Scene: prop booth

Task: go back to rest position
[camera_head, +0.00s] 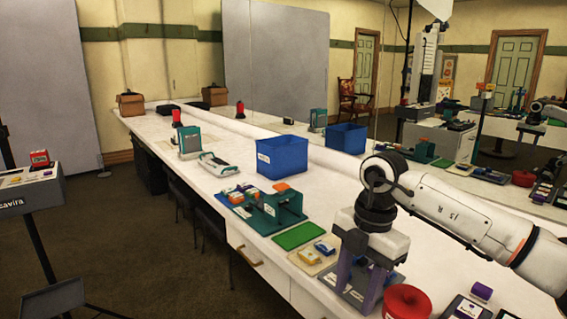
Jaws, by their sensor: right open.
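My right arm comes in from the right edge and bends down at its wrist. My right gripper (357,292) points down over the near right part of the long white table. My left gripper is not in view.
A red round object (407,302) lies just right of my right gripper. A yellow item (325,248) on a beige mat, a green mat (299,235), a teal holder (277,208) and a blue bin (282,157) stand farther left. A mirror lines the table's back. Floor at left is partly open.

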